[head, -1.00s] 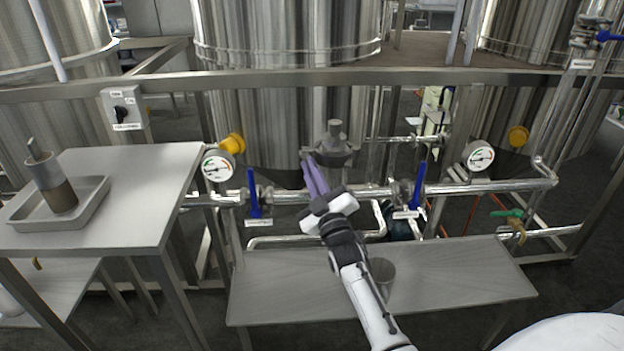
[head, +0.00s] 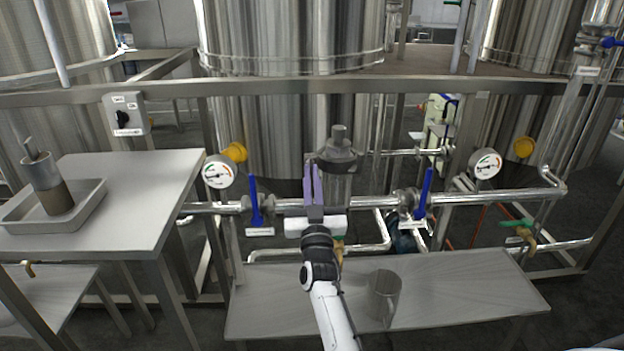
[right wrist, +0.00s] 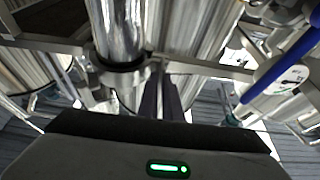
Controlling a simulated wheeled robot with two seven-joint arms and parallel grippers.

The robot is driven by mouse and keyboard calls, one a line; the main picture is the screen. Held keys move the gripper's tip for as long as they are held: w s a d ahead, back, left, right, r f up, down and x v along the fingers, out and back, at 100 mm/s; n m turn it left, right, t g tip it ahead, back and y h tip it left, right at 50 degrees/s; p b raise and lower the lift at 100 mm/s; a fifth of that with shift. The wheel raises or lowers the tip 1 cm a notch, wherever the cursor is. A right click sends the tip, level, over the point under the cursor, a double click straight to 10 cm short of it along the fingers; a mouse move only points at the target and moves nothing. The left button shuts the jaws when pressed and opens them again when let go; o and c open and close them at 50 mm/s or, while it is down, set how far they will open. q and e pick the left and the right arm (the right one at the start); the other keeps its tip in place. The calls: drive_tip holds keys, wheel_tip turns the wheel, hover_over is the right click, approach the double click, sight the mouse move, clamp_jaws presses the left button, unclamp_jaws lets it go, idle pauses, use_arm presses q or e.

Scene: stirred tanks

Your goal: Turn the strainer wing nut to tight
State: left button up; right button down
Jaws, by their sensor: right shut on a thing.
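The strainer (head: 338,180) is an upright steel cylinder with a capped top, standing on the pipe run in the middle of the head view. A dark clamp band (head: 345,159) goes round its upper part. My right gripper (head: 312,170) reaches up at the strainer's left side, with its purple fingers close together. It is shut on the wing nut at the clamp's left end; the fingertips hide most of the nut, so its angle cannot be read. In the right wrist view the fingers (right wrist: 160,95) stand just right of the clamp (right wrist: 118,72). My left gripper is not in view.
Blue-handled valves (head: 254,203) (head: 425,195) flank the strainer, with gauges (head: 218,171) (head: 485,163) farther out. A low bench (head: 460,290) below carries a steel cup (head: 383,293). A table (head: 140,190) at left holds a tray (head: 88,207). A frame rail (head: 300,87) crosses behind.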

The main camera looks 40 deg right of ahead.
drive_tip(key=shift+r, duration=0.15)
drive_tip(key=c, duration=1.9)
unclamp_jaws()
drive_tip(key=shift+c, duration=0.2)
drive_tip(key=s+a+n+g+y+p, duration=0.1)
drive_tip(key=s+n+y+p, duration=0.9)
drive_tip(key=n+p, duration=0.85)
drive_tip(key=s+a+f+m+g+y+b, duration=0.1)
drive_tip(key=s+a+f+m+g+b, duration=0.4)
drive_tip(key=s+a+f, duration=0.7)
drive_tip(key=shift+s+a+f+g+b, duration=0.3)
drive_tip(key=shift+a+f+b, duration=0.2)
drive_tip(key=shift+f+b, duration=1)
